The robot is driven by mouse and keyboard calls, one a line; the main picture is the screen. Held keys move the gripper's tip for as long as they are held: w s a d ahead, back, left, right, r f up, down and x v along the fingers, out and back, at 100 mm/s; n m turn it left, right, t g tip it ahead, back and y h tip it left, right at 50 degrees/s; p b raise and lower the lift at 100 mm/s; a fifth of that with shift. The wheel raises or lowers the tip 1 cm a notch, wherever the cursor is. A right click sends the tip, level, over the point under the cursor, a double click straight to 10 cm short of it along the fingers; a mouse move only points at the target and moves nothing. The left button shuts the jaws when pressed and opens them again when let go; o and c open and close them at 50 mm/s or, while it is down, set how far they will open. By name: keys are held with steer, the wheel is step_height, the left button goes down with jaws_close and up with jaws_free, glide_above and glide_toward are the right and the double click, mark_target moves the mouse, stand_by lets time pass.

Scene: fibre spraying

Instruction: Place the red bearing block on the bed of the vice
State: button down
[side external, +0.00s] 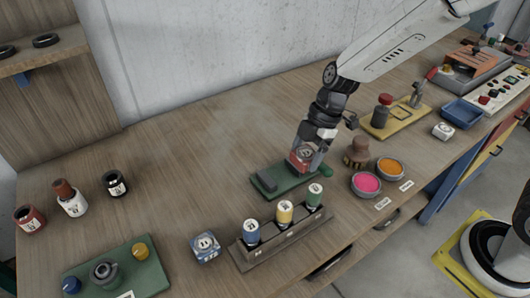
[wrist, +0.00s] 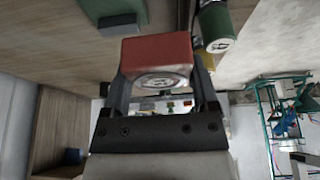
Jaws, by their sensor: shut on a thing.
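The red bearing block (side external: 299,160) is held between the fingers of my gripper (side external: 306,163), over the right part of the green vice in the side view. In the wrist view the red bearing block (wrist: 158,54) fills the space between the fingertips of my gripper (wrist: 157,76), with its round bearing face showing. The green vice (side external: 271,194) lies on the bench, with a dark jaw at its left end. In the wrist view part of the vice (wrist: 75,15) shows at the top. I cannot tell whether the block touches the bed.
A rack (side external: 279,238) with blue, yellow and green bottles stands just in front of the vice. A brown wooden piece (side external: 357,152) and bowls of pink powder (side external: 366,184) and orange powder (side external: 390,168) stand to the right. The bench behind the vice is clear.

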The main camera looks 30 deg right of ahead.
glide_above(276, 179)
steer(key=d, duration=0.1)
steer(key=shift+s+d+f, duration=0.1)
steer(key=shift+f, duration=1.45)
steer(key=shift+s+d+f, duration=0.1)
steer(key=shift+f, duration=1.4)
steer(key=shift+w+f, duration=0.15)
steer(key=shift+f, duration=0.05)
steer(key=shift+w+f, duration=0.15)
steer(key=shift+f, duration=1.5)
steer(key=shift+f, duration=0.15)
jaws_free()
steer(key=shift+r, duration=0.2)
